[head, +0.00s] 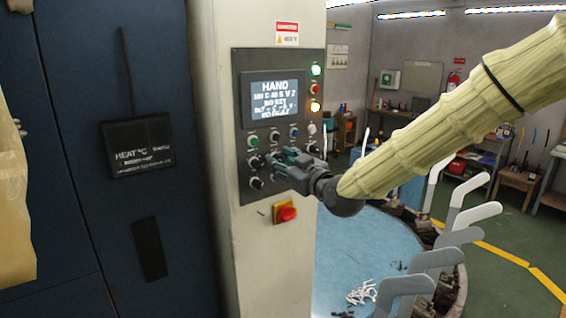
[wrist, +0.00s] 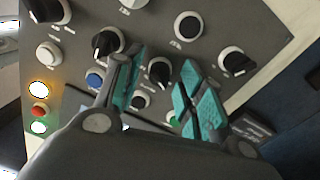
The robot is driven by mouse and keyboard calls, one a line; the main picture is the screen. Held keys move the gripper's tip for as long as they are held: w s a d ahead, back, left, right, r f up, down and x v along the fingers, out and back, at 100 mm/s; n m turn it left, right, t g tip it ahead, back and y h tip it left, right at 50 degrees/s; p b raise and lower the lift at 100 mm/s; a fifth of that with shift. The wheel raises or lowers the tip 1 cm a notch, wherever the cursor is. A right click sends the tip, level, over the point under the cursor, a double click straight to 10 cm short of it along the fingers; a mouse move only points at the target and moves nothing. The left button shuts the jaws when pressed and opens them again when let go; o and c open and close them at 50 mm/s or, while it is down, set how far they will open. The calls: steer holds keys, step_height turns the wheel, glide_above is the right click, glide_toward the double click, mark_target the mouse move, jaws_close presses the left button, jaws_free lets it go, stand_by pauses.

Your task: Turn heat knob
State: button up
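A grey control panel (head: 243,92) on a pale column holds several round knobs and buttons. Their small labels are not readable, so I cannot tell by label which is the heat knob. My gripper (head: 281,162) is at the panel's lower part and hides some knobs in the head view. In the wrist view my gripper (wrist: 160,88) is open, with teal pads either side of a black-handled knob (wrist: 160,72). Gaps show between this knob and both fingers. Another black knob (wrist: 108,42) is just left of the fingers, and one (wrist: 236,62) is to the right.
A screen (head: 276,103) reading HAND is above the knobs. A red switch on a yellow plate (head: 286,212) is below the panel. A dark cabinet (head: 80,60) with a HEAT display (head: 138,147) stands left. A blue round table (head: 345,250) with grey-white sock boards (head: 470,217) is at right.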

jaws_close()
steer(key=shift+f+m+b, duration=0.1)
steer(key=shift+m+b, duration=0.2)
steer(key=shift+b, duration=0.1)
steer(key=shift+m+b, duration=2.7)
steer(key=shift+m, duration=0.8)
steer(key=shift+o, duration=1.1)
jaws_free()
